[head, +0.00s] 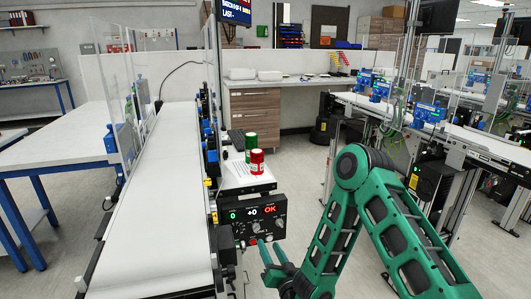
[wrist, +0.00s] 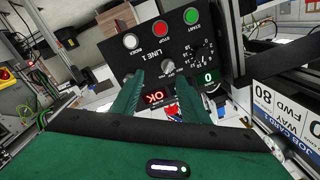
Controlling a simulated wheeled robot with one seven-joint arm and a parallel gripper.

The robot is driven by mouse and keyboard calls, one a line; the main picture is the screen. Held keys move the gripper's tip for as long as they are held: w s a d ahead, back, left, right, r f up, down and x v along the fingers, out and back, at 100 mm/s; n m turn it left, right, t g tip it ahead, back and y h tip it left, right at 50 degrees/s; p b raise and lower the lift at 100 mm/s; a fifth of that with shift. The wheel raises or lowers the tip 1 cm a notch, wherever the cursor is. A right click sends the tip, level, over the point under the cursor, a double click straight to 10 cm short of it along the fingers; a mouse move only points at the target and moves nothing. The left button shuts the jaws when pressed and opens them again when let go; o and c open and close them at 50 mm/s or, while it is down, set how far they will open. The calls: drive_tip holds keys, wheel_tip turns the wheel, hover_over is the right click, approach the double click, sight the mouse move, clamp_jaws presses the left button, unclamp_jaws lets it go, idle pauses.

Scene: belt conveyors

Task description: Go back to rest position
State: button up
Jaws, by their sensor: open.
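My green arm reaches in from the right of the head view. My gripper (head: 267,255) is low in front of the black control panel (head: 245,208). In the wrist view the two green fingers of my gripper (wrist: 160,90) stand apart with nothing held between them. The panel (wrist: 115,62) fills the space beyond them, with a white button (wrist: 130,41), a red button (wrist: 160,28), a green button (wrist: 191,16) and a knob (wrist: 168,67). I cannot tell whether the fingertips touch the panel.
A white conveyor belt (head: 150,190) runs along the panel's left. Another conveyor (head: 470,142) is at right. Open floor (head: 305,170) lies between.

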drive_tip(key=w+d+r+n+g+h, duration=0.1)
drive_tip(key=w+d+r+g, duration=0.1)
drive_tip(key=d, duration=0.4)
drive_tip(key=w+d+r+n+g+h, duration=0.1)
drive_tip(key=w+d+r+n+g, duration=0.15)
drive_tip(key=d, duration=0.45)
drive_tip(key=s+d+r+m+g+h, duration=0.1)
drive_tip(key=s+d+r+g+h, duration=0.2)
drive_tip(key=d, duration=0.6)
drive_tip(key=s+d+r+m+g+h, duration=0.15)
drive_tip(key=s+d+r, duration=0.3)
drive_tip(key=d, duration=0.45)
drive_tip(key=s+d+r+m+g+h, duration=0.1)
drive_tip(key=s+d+r+g, duration=0.2)
drive_tip(key=s, duration=0.6)
drive_tip(key=s+d+r+m+g+h, duration=0.1)
drive_tip(key=s+d+r+m, duration=0.1)
drive_tip(key=s+d, duration=0.5)
drive_tip(key=s+a+r+m+g+y, duration=0.1)
drive_tip(key=s+r+g, duration=0.1)
drive_tip(key=s, duration=0.8)
drive_tip(key=s+a+r+m+g+y, duration=0.1)
drive_tip(key=s+r+g+y, duration=0.1)
drive_tip(key=s, duration=0.8)
drive_tip(key=shift+s+r, duration=0.15)
drive_tip(key=shift+r, duration=0.1)
